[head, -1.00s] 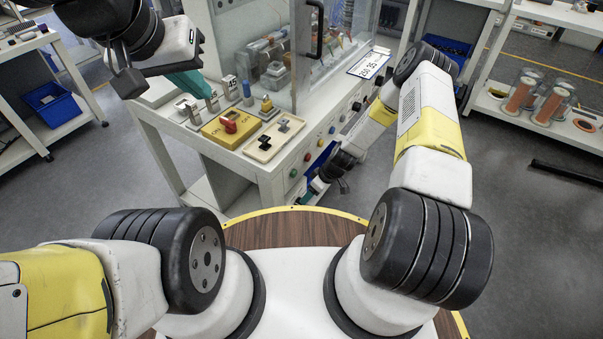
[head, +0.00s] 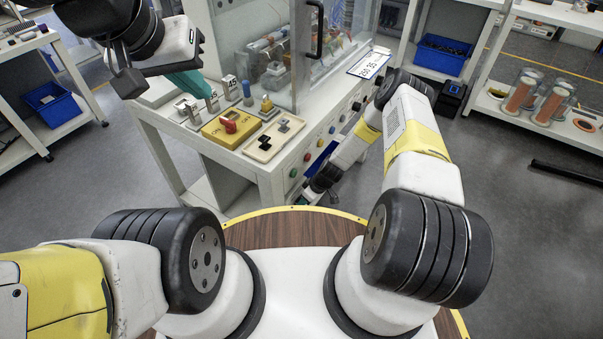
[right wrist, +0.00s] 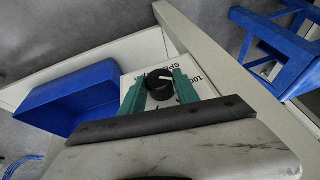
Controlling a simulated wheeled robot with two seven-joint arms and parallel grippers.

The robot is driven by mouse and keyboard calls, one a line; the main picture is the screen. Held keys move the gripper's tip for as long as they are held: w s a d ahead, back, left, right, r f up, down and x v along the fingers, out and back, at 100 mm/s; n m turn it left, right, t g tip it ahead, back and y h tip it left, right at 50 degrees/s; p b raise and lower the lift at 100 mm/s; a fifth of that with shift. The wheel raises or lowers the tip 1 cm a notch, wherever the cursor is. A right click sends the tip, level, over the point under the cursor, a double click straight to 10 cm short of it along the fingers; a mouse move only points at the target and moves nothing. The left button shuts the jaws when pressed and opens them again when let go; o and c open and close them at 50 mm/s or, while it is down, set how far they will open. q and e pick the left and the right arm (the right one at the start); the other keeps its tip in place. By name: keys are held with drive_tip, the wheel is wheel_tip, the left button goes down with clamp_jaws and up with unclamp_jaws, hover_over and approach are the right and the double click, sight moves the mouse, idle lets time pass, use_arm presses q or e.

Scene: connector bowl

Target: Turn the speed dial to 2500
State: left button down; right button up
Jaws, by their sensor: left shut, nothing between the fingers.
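The speed dial is a black round knob (right wrist: 160,84) with a white pointer mark, on a white panel with a partly hidden printed label (right wrist: 188,67) in the right wrist view. The pointer slants up to the right there; the reading cannot be made out. My right gripper (right wrist: 159,88) is open, its green fingers on either side of the knob with no clear grip on it. In the head view my right gripper (head: 309,196) is low at the front of the bench, and the knob is hidden. My left gripper (head: 198,88) is shut and empty above the bench's left end.
The white bench (head: 262,172) carries a yellow box with a red switch (head: 229,124) and a beige tray (head: 273,139). In the right wrist view a blue bin (right wrist: 77,98) and a blue stool (right wrist: 280,45) are nearby.

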clamp_jaws()
drive_tip(key=shift+w, duration=0.1)
drive_tip(key=shift+w+d+f+m+g+y, duration=0.1)
drive_tip(key=shift+m+g+y, duration=0.05)
drive_tip(key=shift+g+y, duration=0.35)
drive_tip(key=shift+w+d+m+g+y, duration=0.1)
drive_tip(key=shift+m+g+y, duration=0.05)
drive_tip(key=shift+g+y, duration=0.3)
drive_tip(key=shift+w+f+m+g+y, duration=0.1)
drive_tip(key=shift+m+g+y, duration=0.3)
drive_tip(key=shift+g+y, duration=0.85)
drive_tip(key=shift+d+g, duration=0.1)
drive_tip(key=shift+g, duration=0.3)
drive_tip(key=o, duration=0.9)
unclamp_jaws()
drive_tip(key=shift+c, duration=0.2)
